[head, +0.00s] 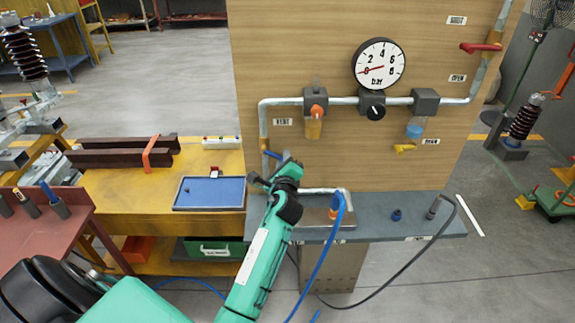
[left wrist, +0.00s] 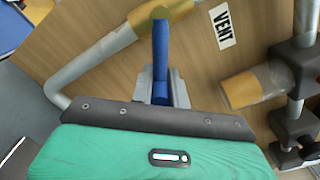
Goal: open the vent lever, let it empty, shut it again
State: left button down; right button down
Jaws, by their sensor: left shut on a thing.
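The blue vent lever (head: 272,155) sticks out to the right from the vertical pipe (head: 263,128) at the left of the wooden panel. In the left wrist view the lever (left wrist: 160,50) runs down between the fingers of my left gripper (left wrist: 163,90), near a VENT label (left wrist: 223,25). In the head view my left gripper (head: 279,170) is shut on the lever, partly hiding it. The pressure gauge (head: 379,64) has its red needle at about 0 bar. My right gripper is not in view.
A red lever (head: 481,47) sits at the panel's upper right, a yellow lever (head: 404,149) below the blue-capped bowl. A black knob (head: 376,112) is under the gauge. A blue hose (head: 323,260) hangs beside my left arm. A blue tray (head: 209,193) lies on the yellow bench.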

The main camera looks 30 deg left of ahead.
pick_arm(q)
jog(key=shift+w+d+r+n, duration=0.15)
jog(key=shift+d+r+n, duration=0.1)
jog(key=shift+r+n, duration=0.75)
jog(key=shift+n, duration=0.3)
jog(key=shift+w+d+r+n, duration=0.1)
jog(key=shift+r+n, duration=0.4)
jog(key=shift+n, duration=0.4)
jog(key=shift+r+n, duration=0.2)
jog(key=shift+n, duration=0.2)
jog(key=shift+r+n, duration=0.2)
jog(key=shift+n, duration=0.1)
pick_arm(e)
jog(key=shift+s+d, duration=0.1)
pick_arm(q)
jog(key=c, duration=1.5)
grip_release()
jog(key=shift+o, duration=0.7)
jog(key=shift+f, duration=0.1)
jog(key=shift+f, duration=0.15)
